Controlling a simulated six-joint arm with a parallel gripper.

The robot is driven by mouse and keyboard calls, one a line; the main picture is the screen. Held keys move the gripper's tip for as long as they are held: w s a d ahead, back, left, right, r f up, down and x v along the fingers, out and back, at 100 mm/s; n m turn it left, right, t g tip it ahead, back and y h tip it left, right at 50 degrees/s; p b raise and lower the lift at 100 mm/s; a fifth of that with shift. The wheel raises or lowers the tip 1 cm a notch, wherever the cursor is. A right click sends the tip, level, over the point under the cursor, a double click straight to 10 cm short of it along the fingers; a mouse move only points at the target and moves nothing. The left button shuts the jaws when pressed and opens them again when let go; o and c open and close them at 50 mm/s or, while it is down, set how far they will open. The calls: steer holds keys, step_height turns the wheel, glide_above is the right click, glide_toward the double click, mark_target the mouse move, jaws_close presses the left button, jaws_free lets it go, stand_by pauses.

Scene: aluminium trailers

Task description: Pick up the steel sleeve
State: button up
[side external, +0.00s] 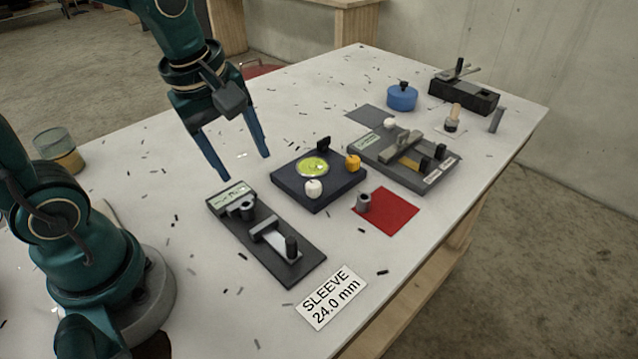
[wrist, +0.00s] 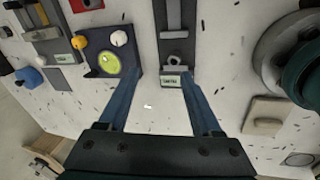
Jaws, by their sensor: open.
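The steel sleeve (side external: 363,202) is a short grey hollow cylinder. It stands upright on the left part of a red mat (side external: 396,214) near the table's front edge. In the wrist view the red mat (wrist: 76,5) is only partly visible at the top left edge, and I cannot make out the sleeve clearly there. My gripper (side external: 246,167) is open and empty, pointing down above the table, behind and left of the sleeve and well apart from it.
A dark gauge fixture (side external: 305,268) with a grey clamp lies below my gripper. A dark block with a green level (side external: 313,167) stands between my gripper and the mat. Another fixture (side external: 430,180) lies behind the mat. A card (side external: 332,299) reads "SLEEVE 24.0 mm". Small dark chips litter the table.

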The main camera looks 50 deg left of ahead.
mark_target(246, 204)
steer(key=f+n+g, duration=0.1)
steer(key=f, duration=0.1)
steer(key=a+f+n, duration=0.1)
steer(key=a+f+n+g, duration=0.1)
steer(key=f, duration=0.1)
steer(key=shift+w+f+g, duration=0.3)
steer(key=shift+w, duration=0.05)
steer(key=shift+s+a+f, duration=0.1)
steer(key=shift+s+f, duration=0.05)
steer(key=shift+f, duration=2.6)
jaws_close()
